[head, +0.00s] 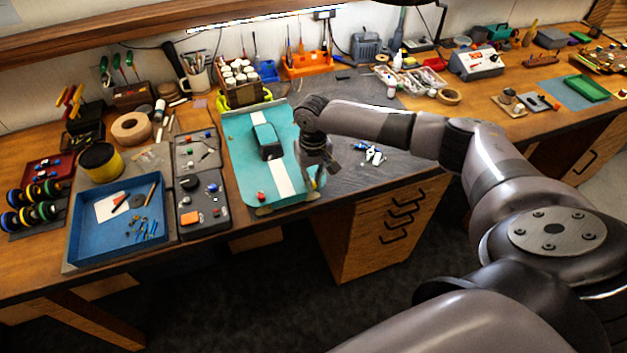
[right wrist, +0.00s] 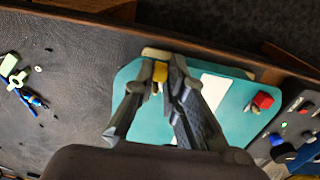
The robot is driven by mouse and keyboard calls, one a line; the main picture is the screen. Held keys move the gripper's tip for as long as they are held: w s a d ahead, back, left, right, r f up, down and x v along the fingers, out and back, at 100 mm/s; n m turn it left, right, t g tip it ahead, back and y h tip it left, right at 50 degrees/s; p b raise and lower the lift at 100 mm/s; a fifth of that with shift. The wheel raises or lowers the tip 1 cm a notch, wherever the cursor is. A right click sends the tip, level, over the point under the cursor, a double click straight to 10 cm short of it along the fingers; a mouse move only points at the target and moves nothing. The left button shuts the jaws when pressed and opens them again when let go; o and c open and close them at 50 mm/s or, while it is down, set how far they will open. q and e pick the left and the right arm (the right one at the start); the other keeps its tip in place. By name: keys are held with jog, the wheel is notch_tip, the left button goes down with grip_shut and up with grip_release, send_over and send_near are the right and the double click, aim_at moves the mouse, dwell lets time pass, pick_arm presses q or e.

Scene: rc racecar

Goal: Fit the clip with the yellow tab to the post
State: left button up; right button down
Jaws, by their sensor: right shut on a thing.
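The teal car body (head: 275,130) with a white stripe lies on the bench, and it also shows in the right wrist view (right wrist: 225,122). My right gripper (head: 317,183) is at the body's near right corner. In the right wrist view my right gripper (right wrist: 167,80) is shut on the clip with the yellow tab (right wrist: 160,71), over the body's edge. The rest of the clip and the post are hidden by the fingers; I cannot tell whether they touch. A clip with a red tab (right wrist: 263,101) sits at the other near corner, also seen in the head view (head: 262,196). My left gripper is not in view.
A blue tray (head: 92,250) with small parts and dark parts trays (head: 203,217) stand left of the body. Small blue and pale green parts (head: 373,155) lie on the dark mat (head: 415,178) to the right. The bench's front edge is close to my gripper.

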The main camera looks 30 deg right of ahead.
jog(key=shift+w, duration=0.45)
dwell(0.4)
jog(key=c, duration=1.6)
grip_release()
jog(key=shift+o, duration=0.2)
notch_tip(320, 180, up, 12)
